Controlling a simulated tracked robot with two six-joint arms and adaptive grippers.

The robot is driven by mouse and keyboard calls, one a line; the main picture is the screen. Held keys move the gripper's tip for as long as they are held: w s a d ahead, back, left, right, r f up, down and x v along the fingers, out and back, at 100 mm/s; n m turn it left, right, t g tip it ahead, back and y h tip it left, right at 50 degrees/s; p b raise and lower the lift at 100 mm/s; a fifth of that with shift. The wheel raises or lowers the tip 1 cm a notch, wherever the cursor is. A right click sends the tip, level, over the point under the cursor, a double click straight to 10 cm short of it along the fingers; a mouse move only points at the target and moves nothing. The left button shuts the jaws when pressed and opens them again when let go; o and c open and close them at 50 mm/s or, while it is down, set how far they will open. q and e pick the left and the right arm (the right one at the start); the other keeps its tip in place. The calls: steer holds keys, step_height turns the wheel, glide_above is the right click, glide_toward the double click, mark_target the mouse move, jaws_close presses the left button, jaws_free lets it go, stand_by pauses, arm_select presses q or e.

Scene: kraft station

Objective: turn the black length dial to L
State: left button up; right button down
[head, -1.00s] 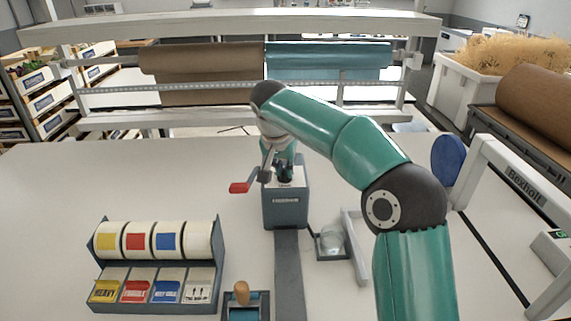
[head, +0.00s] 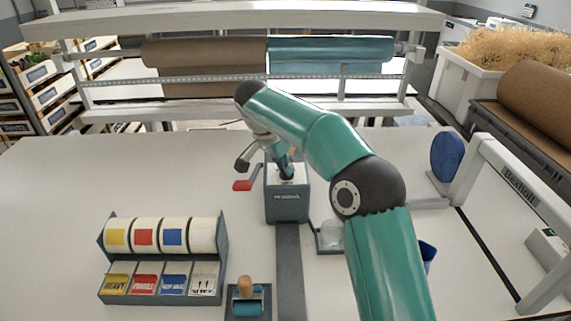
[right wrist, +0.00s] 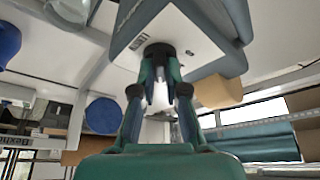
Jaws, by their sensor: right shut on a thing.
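The grey tape dispenser (head: 287,205) stands upright mid-table, with a pale plate on top. The black length dial (right wrist: 158,50) sits on that plate in the right wrist view. My right gripper (right wrist: 160,85) is shut on the dial, its two fingers closing from either side. Small marks show on the plate beside the dial, too blurred to read, so I cannot tell the dial's setting. My left gripper is not in view.
A red-ended crank lever (head: 243,185) sticks out left of the dispenser. A label rack (head: 163,297) with several rolls stands front left, and a roller pad (head: 247,305) stands front centre. The left part of the table is clear.

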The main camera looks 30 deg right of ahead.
steer(key=shift+f, duration=0.1)
steer(key=c, duration=1.2)
jaws_free()
steer(key=v, duration=1.1)
steer(key=shift+a+r, duration=0.25)
steer(key=shift+r, duration=0.1)
steer(key=shift+s, duration=0.1)
